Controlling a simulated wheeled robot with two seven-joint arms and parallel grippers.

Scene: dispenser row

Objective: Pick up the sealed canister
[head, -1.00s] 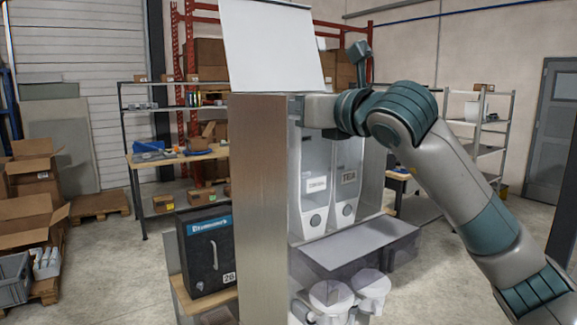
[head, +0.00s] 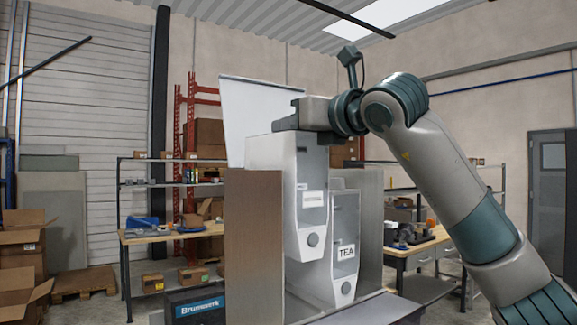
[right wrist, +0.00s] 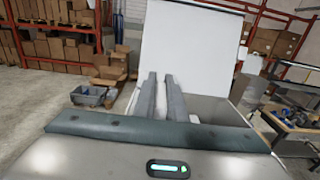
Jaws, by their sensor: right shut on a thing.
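A tall white and grey canister (head: 300,225), with a white label too small to read and a round knob low on its front, hangs raised above its neighbour. My right gripper (head: 297,122) is shut on its top and holds it roughly upright. The canister labelled TEA (head: 346,253) stands lower, just to its right, inside the dispenser housing (head: 253,240). My left gripper is not in view.
The housing's white lid (head: 250,115) stands open behind the canister. Workbenches stand behind on the left (head: 170,234) and right (head: 420,250).

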